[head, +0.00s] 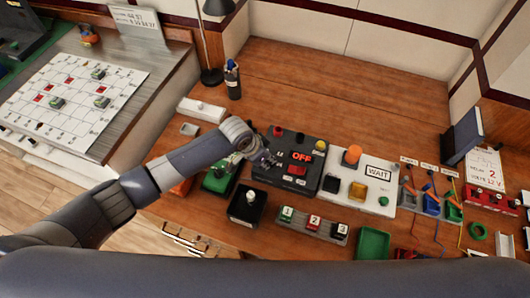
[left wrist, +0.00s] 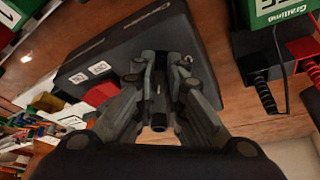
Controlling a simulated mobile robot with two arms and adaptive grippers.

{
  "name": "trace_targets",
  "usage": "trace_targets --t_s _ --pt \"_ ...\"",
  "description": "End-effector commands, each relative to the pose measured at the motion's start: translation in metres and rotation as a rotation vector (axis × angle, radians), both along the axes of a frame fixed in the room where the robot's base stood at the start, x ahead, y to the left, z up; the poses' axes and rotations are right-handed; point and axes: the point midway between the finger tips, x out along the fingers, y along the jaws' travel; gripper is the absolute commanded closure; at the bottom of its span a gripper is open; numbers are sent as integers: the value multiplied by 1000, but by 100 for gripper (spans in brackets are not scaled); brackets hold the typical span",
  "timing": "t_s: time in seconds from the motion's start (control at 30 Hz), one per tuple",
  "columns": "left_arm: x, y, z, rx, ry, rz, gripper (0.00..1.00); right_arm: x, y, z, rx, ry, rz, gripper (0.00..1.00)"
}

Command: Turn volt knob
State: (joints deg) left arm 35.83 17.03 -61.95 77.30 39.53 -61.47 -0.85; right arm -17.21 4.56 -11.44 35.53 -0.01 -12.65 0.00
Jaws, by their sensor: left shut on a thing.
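A black power box (head: 308,176) with a red OFF display (head: 302,157) and a red switch (head: 297,170) sits on the wooden desk. My left gripper (head: 264,158) reaches in from the left to the box's left part. In the left wrist view my left gripper (left wrist: 160,122) is shut on a small dark knob on the black box (left wrist: 135,55). The fingers hide most of the knob, so its turn angle cannot be told. My right gripper is not in view.
A green-topped box (head: 220,178) and a joystick box (head: 248,203) stand close to my left arm. A white panel (head: 378,172) marked WAIT is to the right, and a row of numbered switches (head: 313,222) is in front.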

Motion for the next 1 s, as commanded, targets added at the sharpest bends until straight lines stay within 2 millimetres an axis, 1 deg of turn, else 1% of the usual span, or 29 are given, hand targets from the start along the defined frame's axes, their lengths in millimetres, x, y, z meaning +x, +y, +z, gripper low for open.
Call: trace_targets --t_s 0.03,0.2,0.4,0.8,0.83,0.87,0.9,0.93,1.0 --pt "-1 -2 5 -4 0 24 100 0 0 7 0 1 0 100" --pt "-1 -2 3 -3 -1 90 100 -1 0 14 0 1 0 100" --pt "0 -2 2 -3 -4 127 100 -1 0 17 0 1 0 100" --pt "1 -2 2 -3 -5 132 100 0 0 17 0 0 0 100" --pt "1 -2 2 -3 -5 132 87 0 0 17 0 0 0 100" --pt "1 -2 2 -3 -5 132 80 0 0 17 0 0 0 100" --pt "1 -2 2 -3 -5 132 71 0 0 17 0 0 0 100" --pt "1 -2 2 -3 -5 132 69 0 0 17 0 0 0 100" --pt "0 -2 1 -3 -4 131 69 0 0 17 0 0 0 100"
